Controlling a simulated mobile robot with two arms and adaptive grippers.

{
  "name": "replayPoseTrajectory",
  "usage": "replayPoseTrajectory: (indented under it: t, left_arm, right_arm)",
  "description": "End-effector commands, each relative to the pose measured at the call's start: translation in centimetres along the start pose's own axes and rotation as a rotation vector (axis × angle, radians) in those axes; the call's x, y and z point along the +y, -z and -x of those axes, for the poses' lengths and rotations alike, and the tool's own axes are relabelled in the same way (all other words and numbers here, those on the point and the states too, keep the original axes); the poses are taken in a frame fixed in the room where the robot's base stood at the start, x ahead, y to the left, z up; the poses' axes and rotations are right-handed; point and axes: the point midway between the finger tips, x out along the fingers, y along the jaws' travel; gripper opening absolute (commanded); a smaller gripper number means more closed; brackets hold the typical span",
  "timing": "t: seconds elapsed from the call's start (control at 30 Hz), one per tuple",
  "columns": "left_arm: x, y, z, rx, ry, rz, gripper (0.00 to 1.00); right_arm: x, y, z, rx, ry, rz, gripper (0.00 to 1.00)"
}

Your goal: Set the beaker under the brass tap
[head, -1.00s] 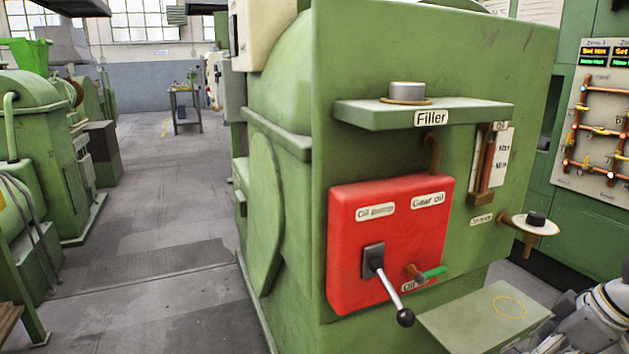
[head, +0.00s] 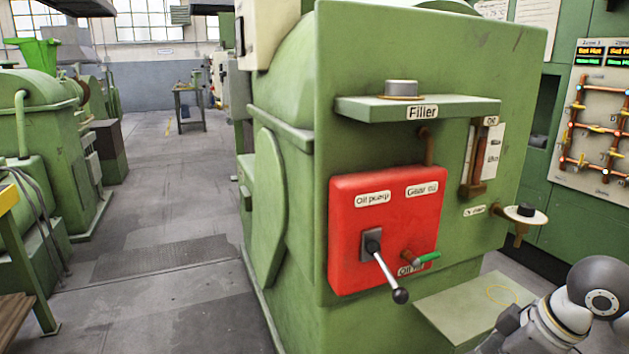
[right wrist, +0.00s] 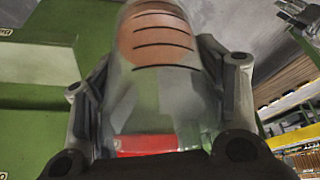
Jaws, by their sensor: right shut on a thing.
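In the right wrist view my right gripper (right wrist: 158,60) is shut on the clear glass beaker (right wrist: 125,105). Dark level lines and a brownish area show at its far end, and red shows through the glass. My right arm covers the ledge's near right part. The beaker and right gripper do not show clearly in the head view. A grey gripper, seemingly my left one (right wrist: 292,14), is partly visible in the right wrist view's corner.
A black-knobbed lever (head: 385,270) juts from the red panel (head: 345,230) left of the tap. A brass fitting with a white disc (head: 525,215) sticks out at right. The filler shelf (head: 460,110) overhangs above. Open floor (head: 170,290) lies left.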

Motion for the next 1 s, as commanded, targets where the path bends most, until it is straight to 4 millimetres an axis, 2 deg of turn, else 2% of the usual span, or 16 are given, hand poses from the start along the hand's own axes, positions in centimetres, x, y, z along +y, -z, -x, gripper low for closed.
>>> replayPoseTrajectory:
  t: [0.1, 0.37, 0.57, 0.77, 1.0]
  left_arm:
    - [0.0, 0.0, 0.0, 0.000, 0.000, 0.000, 0.40]
    - [0.0, 0.0, 0.0, 0.000, 0.000, 0.000, 0.40]
    - [0.1, -0.8, -1.1, -0.017, -0.002, -0.002, 0.40]
    - [0.2, -2.4, -2.9, -0.038, -0.005, -0.006, 0.40]
    - [0.4, -6.1, -5.0, -0.070, -0.009, -0.012, 0.40]
  right_arm:
    - [-2.8, 1.9, 0.0, 0.006, 0.015, 0.043, 0.36]
    - [-8.0, 4.4, 0.6, 0.004, 0.042, 0.109, 0.36]
    - [-7.6, 5.0, 1.8, -0.001, 0.011, 0.028, 0.36]
    - [-7.1, 6.0, 3.2, 0.000, -0.033, -0.082, 0.36]
    - [-6.5, 7.5, 5.3, 0.001, -0.106, -0.255, 0.36]
